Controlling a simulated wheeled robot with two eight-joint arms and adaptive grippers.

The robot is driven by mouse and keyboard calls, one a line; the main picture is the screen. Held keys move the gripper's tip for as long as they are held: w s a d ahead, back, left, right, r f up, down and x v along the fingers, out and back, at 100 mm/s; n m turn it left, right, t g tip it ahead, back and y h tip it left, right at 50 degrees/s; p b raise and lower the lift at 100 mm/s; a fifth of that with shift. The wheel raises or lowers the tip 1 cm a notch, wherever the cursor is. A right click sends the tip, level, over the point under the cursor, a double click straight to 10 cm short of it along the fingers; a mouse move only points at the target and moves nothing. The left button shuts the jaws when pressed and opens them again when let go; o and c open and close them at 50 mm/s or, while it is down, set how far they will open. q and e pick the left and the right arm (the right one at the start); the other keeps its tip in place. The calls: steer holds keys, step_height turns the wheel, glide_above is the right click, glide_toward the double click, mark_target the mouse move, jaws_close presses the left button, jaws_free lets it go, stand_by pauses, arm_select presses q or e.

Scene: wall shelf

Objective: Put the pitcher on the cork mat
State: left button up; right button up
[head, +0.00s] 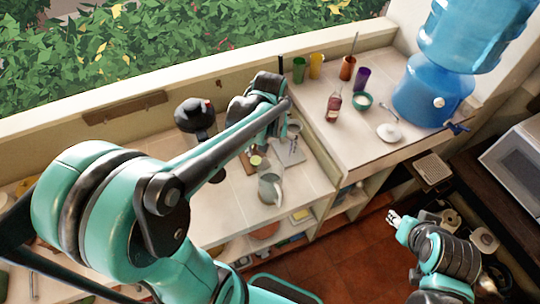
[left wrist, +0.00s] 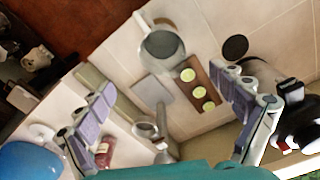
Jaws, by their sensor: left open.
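My left gripper (head: 268,132) is open and empty above the counter, behind the pitcher. Its spread fingers (left wrist: 165,84) are apart from the pitcher. My right gripper (head: 396,217) hangs low at the right, its opening unclear.
A metal vessel (left wrist: 147,130) stands under my left gripper. A black appliance (head: 195,115) stands at the back. A bottle (head: 333,106) and cups stand on the right counter.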

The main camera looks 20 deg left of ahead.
arm_select(q)
steer(key=s+d+r+m+t, duration=0.3)
steer(key=s+t, duration=0.3)
steer(key=s, duration=0.2)
steer(key=shift+s+d+r+m+t, duration=0.15)
steer(key=shift+s+r+m+t, duration=0.2)
steer(key=shift+r+m, duration=0.55)
steer(key=shift+w, duration=0.1)
steer(key=b, duration=2.1)
glide_toward(273, 188)
step_height(273, 188, down, 7)
steer(key=d, duration=0.1)
steer(key=shift+s+d, duration=0.2)
steer(key=shift+s, duration=0.05)
